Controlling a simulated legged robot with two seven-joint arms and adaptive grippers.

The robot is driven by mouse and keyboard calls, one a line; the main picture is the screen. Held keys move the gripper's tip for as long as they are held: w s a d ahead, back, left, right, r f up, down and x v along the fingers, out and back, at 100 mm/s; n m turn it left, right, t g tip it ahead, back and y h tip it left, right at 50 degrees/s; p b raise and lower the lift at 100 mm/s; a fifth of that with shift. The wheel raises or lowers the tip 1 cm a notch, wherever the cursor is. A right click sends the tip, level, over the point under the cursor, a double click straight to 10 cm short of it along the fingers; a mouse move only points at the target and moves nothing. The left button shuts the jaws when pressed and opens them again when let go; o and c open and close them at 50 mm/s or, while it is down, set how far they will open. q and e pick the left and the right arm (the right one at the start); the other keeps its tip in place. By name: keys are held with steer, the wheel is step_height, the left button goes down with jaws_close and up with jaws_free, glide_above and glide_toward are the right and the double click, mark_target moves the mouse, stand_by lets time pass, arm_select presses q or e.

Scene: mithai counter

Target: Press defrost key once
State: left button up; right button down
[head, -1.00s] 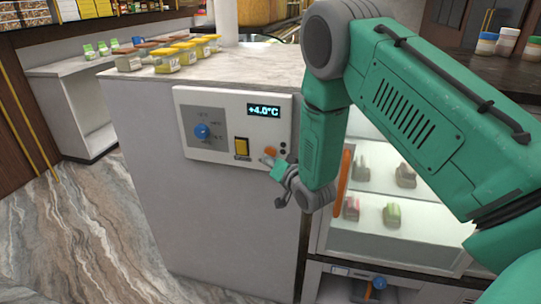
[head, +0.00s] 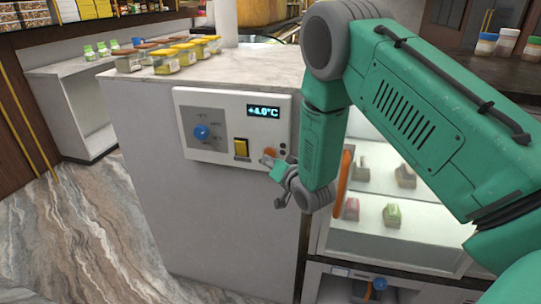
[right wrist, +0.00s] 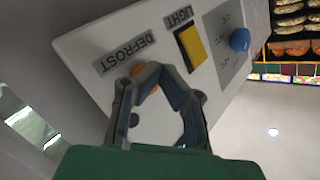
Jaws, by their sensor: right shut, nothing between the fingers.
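The control panel (head: 219,148) is a white plate on the side of the counter. Its orange round defrost key (head: 270,152) sits right of a yellow light switch (head: 241,147). In the right wrist view the orange key (right wrist: 146,77) shows beside the DEFROST label (right wrist: 124,53), partly hidden by my fingers. My right gripper (head: 267,160) is shut and empty, with its fingertips at the key's lower edge in the head view. I cannot tell whether they touch it. My left gripper is not in view.
A blue dial (head: 202,132) and a +4.0°C display (head: 264,111) are on the same panel. Several yellow-lidded jars (head: 166,62) stand on the countertop.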

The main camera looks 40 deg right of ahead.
steer(key=shift+a, duration=0.15)
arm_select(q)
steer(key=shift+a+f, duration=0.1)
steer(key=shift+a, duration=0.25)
arm_select(e)
steer(key=shift+a+r, duration=0.15)
steer(key=shift+a, duration=0.15)
